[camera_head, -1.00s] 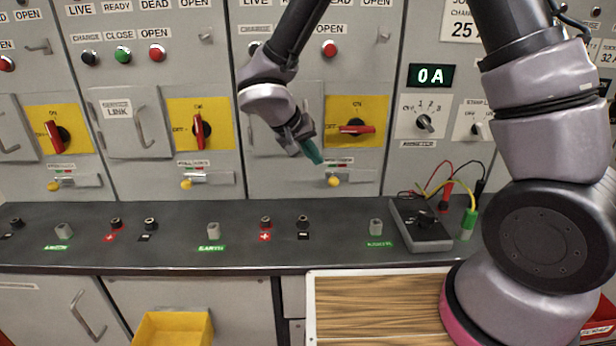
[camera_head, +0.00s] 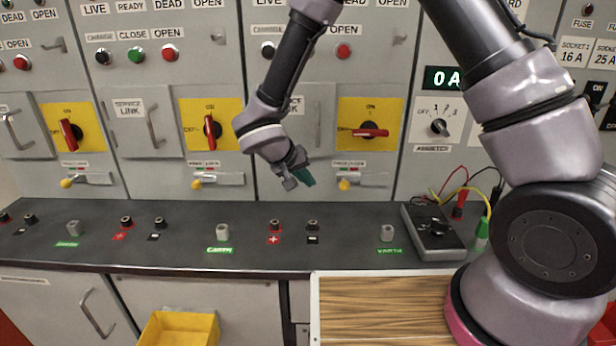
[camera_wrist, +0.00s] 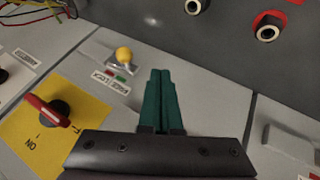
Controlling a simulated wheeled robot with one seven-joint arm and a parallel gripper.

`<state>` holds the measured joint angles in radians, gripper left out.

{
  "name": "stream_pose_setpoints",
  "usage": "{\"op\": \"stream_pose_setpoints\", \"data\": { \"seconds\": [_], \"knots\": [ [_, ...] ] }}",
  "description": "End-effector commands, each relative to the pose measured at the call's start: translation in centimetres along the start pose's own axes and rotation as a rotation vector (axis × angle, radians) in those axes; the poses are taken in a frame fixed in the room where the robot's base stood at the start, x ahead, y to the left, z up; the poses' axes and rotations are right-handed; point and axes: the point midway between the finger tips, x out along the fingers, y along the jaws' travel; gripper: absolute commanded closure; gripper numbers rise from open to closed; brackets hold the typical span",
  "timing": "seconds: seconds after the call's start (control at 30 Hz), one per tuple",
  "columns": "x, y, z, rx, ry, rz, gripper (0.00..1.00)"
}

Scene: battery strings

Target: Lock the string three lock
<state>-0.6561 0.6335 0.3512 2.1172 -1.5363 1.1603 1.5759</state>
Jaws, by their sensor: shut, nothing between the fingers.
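The lock on the third panel has a yellow knob (camera_head: 345,184) at the left end of its silvery slide bar (camera_head: 368,183). The knob also shows in the wrist view (camera_wrist: 123,54), beside a label with red and green marks (camera_wrist: 115,76). Above the lock, the red switch handle (camera_head: 370,132) lies horizontal on its yellow plate (camera_head: 385,106); it also shows in the wrist view (camera_wrist: 47,112). My gripper (camera_head: 308,180) is left of the knob at about its height, apart from it. Its green fingers (camera_wrist: 161,75) are together and empty.
The dark bench (camera_head: 180,254) runs below the panels, with several terminals along it. A meter box (camera_head: 433,232) with coloured leads stands at the right. Two similar locks, with yellow knobs (camera_head: 197,184) and (camera_head: 67,183), are farther left.

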Motion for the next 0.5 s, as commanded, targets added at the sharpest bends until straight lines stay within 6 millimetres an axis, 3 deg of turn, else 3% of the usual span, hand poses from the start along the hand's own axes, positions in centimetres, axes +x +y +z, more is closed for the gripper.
{"op": "stream_pose_setpoints", "data": {
  "seconds": [0.27,0.5],
  "knots": [
    [6.2,0.1,0.1,0.0,-0.004,0.003,1.0],
    [7.2,3.1,-0.3,0.003,0.0,0.001,1.0]
  ]
}}
